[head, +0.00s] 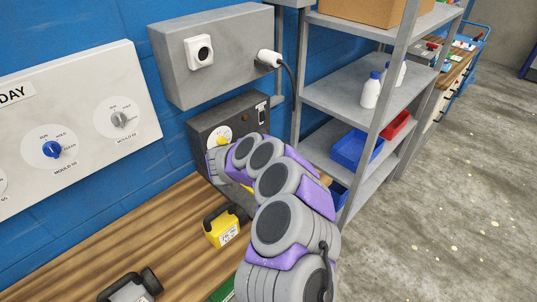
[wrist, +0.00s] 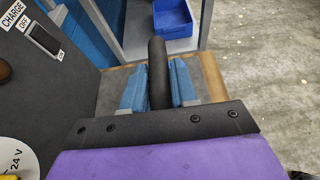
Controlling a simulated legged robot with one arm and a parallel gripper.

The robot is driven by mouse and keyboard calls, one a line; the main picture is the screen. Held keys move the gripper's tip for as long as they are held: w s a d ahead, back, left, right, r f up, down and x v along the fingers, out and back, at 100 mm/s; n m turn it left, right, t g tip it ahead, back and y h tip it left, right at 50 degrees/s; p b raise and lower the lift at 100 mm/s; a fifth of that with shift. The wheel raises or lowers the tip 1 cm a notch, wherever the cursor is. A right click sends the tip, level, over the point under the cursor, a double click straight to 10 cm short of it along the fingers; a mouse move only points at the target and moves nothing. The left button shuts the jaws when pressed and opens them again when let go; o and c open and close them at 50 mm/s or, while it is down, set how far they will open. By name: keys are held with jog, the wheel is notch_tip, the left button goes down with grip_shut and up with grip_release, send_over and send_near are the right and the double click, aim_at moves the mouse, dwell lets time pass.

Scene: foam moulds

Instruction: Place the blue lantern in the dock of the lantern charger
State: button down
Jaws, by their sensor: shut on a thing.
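In the wrist view my gripper (wrist: 158,88) has its two blue fingers closed on either side of a thick black handle (wrist: 157,58). The body under the handle is hidden, so I cannot see its colour or whether it touches anything. The lantern charger (head: 232,116) is a dark grey box against the blue wall, with a dial with a yellow knob and a switch. Its panel also shows at the left of the wrist view (wrist: 60,90), with a CHARGE/OFF label. My arm hides the charger's lower right and the gripper in the head view; the dock is not clearly visible.
A yellow lantern (head: 222,228) stands on the wooden bench (head: 150,240) left of my arm. A grey lantern (head: 131,288) is at the front edge. A shelf rack (head: 345,103) with a blue bin (head: 355,150) stands right of the charger. A grey socket box (head: 225,60) hangs above.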

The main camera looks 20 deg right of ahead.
jog(key=shift+w+f, duration=0.1)
jog(key=shift+w, duration=1)
jog(key=f, duration=0.1)
jog(key=w+f, duration=0.1)
jog(key=f+b, duration=0.1)
jog(key=shift+w+a+f, duration=0.1)
jog(key=shift+w+f, duration=0.2)
jog(key=shift+f, duration=0.05)
jog(key=c, duration=1.4)
grip_release()
jog(key=shift+s+a, duration=0.1)
jog(key=shift+a, duration=0.15)
jog(key=o, duration=0.5)
jog(key=shift+a+r, duration=0.2)
jog(key=shift+a, duration=0.65)
jog(key=shift+d, duration=0.6)
jog(key=p+v, duration=0.1)
jog(key=v, duration=1)
jog(key=shift+s+a, duration=0.2)
jog(key=shift+a, duration=0.15)
jog(key=shift+a, duration=0.15)
